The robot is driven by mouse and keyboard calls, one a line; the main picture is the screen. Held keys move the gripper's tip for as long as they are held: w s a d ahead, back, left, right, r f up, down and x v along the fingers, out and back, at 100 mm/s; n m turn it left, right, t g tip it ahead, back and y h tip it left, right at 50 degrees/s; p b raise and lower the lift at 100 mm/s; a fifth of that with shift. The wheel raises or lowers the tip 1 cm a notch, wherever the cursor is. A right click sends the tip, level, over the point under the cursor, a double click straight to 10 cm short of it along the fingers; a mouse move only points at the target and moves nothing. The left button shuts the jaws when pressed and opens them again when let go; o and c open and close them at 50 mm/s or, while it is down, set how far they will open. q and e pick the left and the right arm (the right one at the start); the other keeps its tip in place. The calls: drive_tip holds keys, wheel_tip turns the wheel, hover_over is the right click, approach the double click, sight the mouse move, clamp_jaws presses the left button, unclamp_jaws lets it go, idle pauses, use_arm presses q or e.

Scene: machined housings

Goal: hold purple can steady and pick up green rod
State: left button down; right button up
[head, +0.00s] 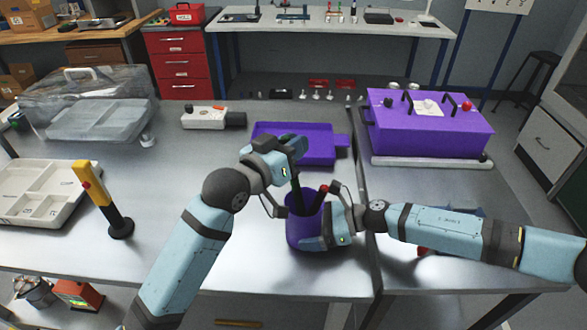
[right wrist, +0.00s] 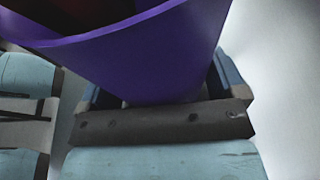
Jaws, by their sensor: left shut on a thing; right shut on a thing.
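The purple can (head: 304,232) stands upright on the table near the front edge. In the right wrist view the can's purple wall (right wrist: 150,60) fills the space between my right gripper's fingers (right wrist: 160,95). My right gripper (head: 322,228) is shut on the can from the right side. My left gripper (head: 292,158) is above the can, shut on the upper end of a dark green rod (head: 296,192). The rod points down into the can's mouth; its lower end is hidden by the can's wall. A red-tipped thing (head: 323,188) also sticks up at the can's rim.
A purple tray (head: 318,155) lies behind the can, and a purple case (head: 430,130) stands at the back right. A yellow-and-black handled tool (head: 100,198) and a white compartment tray (head: 40,190) are at the left. The table left of the can is mostly clear.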

use_arm(q)
wheel_tip(320, 180, up, 9)
drive_tip(key=shift+r, duration=0.15)
use_arm(e)
drive_tip(key=o, duration=0.4)
drive_tip(key=shift+o, duration=0.2)
